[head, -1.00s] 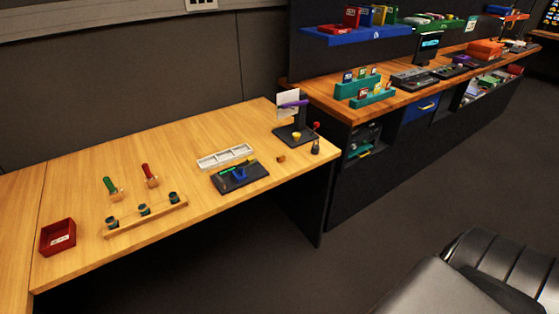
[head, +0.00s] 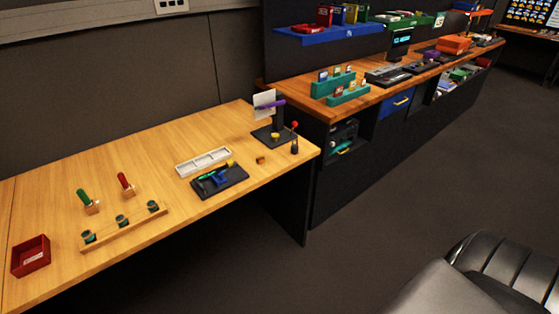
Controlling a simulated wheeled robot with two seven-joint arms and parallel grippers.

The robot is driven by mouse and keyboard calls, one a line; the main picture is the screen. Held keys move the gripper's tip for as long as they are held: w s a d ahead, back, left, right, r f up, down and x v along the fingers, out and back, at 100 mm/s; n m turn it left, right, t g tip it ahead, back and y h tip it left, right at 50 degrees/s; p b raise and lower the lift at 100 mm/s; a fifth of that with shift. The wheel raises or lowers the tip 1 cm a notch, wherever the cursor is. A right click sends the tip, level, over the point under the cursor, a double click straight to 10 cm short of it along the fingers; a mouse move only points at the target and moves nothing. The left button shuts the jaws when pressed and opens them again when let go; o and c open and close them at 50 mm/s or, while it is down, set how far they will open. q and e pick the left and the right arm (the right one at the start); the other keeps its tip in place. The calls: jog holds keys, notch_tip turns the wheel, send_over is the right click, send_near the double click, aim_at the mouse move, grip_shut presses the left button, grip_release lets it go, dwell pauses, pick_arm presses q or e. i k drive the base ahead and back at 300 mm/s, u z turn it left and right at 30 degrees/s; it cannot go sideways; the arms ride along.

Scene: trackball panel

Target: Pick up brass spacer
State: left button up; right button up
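A small brass-brown block (head: 260,160) lies on the wooden table, just in front of a dark stand (head: 272,136); it looks like the brass spacer, but it is too small to be certain. It lies apart from the things around it. The stand has a purple arm, a white card and a yellow round part. A small upright post with a red knob (head: 295,138) stands to the right of the block. Neither of my grippers is in view.
To the block's left are a white compartment tray (head: 203,161) and a black fixture (head: 219,180). Farther left are a wooden rail with cups (head: 124,227), green and red handled tools, and a red bin (head: 31,257). A second bench (head: 318,108) stands behind on the right.

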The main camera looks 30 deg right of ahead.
aim_at(260, 160)
jog(key=z, duration=2.6)
jog(key=i, duration=2.95)
jog(key=u, duration=2.3)
